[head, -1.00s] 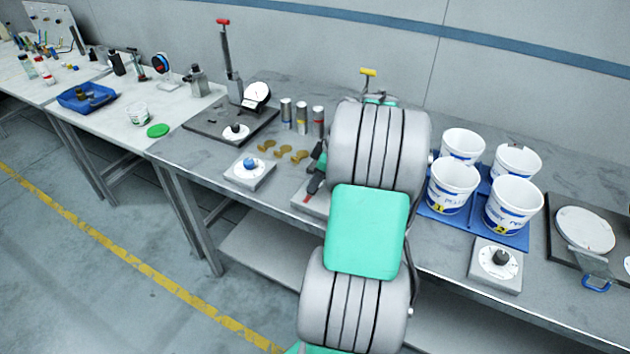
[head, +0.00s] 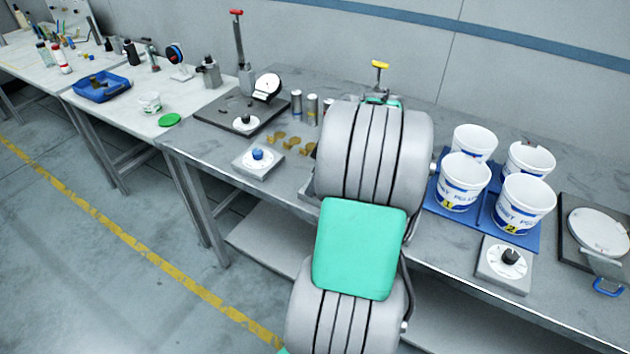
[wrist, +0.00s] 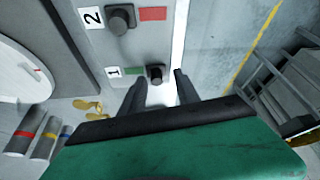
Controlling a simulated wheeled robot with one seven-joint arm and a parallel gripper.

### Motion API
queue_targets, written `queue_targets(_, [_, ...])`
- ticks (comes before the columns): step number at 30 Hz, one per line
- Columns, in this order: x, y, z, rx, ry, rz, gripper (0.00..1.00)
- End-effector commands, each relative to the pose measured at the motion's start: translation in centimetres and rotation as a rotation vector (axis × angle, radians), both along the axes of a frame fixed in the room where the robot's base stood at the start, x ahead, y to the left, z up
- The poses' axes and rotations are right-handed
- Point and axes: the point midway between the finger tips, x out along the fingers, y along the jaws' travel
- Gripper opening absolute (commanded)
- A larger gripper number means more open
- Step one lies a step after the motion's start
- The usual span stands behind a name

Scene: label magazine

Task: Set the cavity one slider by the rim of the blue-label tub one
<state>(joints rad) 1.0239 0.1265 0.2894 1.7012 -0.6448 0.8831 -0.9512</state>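The blue-label tub one (head: 465,178) is a white open bucket with a yellow "1" mark. It stands front left among several similar tubs in the head view. In the wrist view, the cavity one slider (wrist: 155,73) is a small black knob beside a "1" label and a green patch on a grey panel. A larger dark knob (wrist: 120,18) sits by the "2" label and a red patch. My gripper (wrist: 160,92) is open, its dark fingers apart, with the cavity one knob ahead between their tips. Contact cannot be told. My arm hides the gripper in the head view.
The tubs stand on a blue tray (head: 437,203). A black-knob dial box (head: 503,268) is in front of them. A blue-knob dial box (head: 257,160), brass pieces (head: 291,143) and cylinders (head: 311,108) lie left of my arm. A tall red-topped stand (head: 240,50) rises behind.

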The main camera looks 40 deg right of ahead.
Motion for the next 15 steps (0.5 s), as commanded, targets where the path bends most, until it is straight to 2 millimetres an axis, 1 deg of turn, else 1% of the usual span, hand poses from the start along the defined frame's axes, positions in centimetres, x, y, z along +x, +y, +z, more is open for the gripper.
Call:
queue_targets(4, [0.0,-0.1,0.1,0.0,0.0,-0.001,0.38])
queue_targets(7, [-0.3,-0.3,0.9,-0.002,-0.002,-0.002,0.38])
queue_targets(15, [-2.1,-1.2,5.9,-0.002,-0.002,-0.001,0.38])
